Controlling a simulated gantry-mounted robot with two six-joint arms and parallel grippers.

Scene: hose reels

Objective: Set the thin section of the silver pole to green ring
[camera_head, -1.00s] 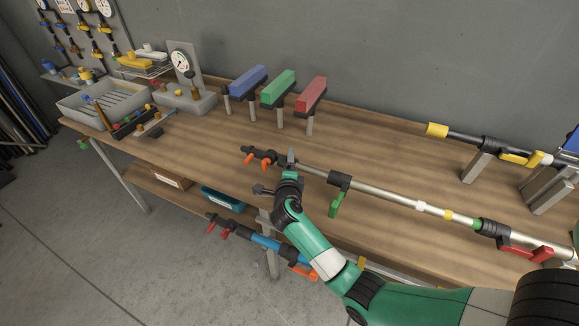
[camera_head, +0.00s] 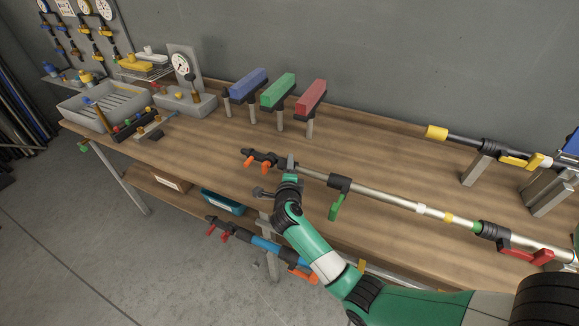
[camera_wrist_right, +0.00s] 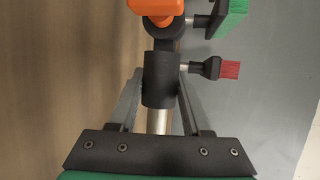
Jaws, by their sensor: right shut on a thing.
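The silver pole (camera_head: 390,196) lies lengthwise above the table, running from upper left to lower right. Along it sit a white ring (camera_head: 421,207), a yellow ring (camera_head: 448,216) and a green ring (camera_head: 477,226) beside a black collar (camera_head: 494,230) with a red lever (camera_head: 525,253). A black clamp (camera_head: 340,181) with a green lever (camera_head: 336,207) is farther left. My right gripper (camera_head: 291,163) is at the pole's left end. In the right wrist view its fingers (camera_wrist_right: 157,92) are shut on the pole's black sleeve (camera_wrist_right: 160,75), beside an orange lever (camera_wrist_right: 157,6). My left gripper is not in view.
Blue (camera_head: 248,84), green (camera_head: 278,89) and red (camera_head: 311,96) blocks stand on posts at the back. A grey tray (camera_head: 72,112) and a gauge stand (camera_head: 186,104) are at the left. A yellow-tipped pole (camera_head: 462,137) rests on supports at the right.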

